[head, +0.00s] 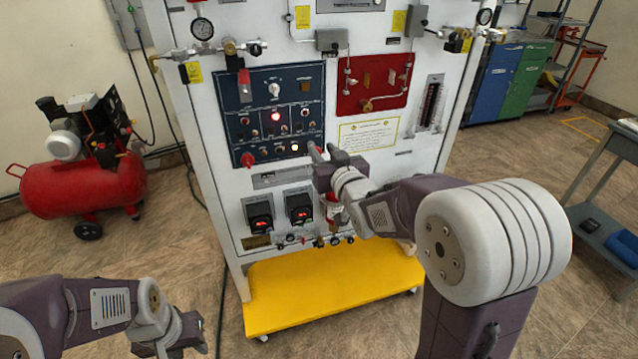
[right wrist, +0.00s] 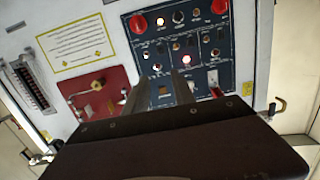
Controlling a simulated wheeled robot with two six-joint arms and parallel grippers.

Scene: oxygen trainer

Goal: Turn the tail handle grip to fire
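The dark blue control panel (head: 275,85) on the white stand carries switches, lit lamps and red handles at its lower corners. The lower-left red handle (head: 248,160) shows in the head view. The lower-right red handle (right wrist: 138,23) shows in the right wrist view, where the panel appears upside down; my right gripper hides it in the head view. I cannot read which one is the tail handle. My right gripper (head: 323,153) is in front of the panel's lower right corner, its fingers apart with nothing between them. My left gripper (head: 185,332) is low at left, away from the panel.
A yellow shelf (head: 330,285) juts out at the base. A red compressor (head: 85,190) stands left.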

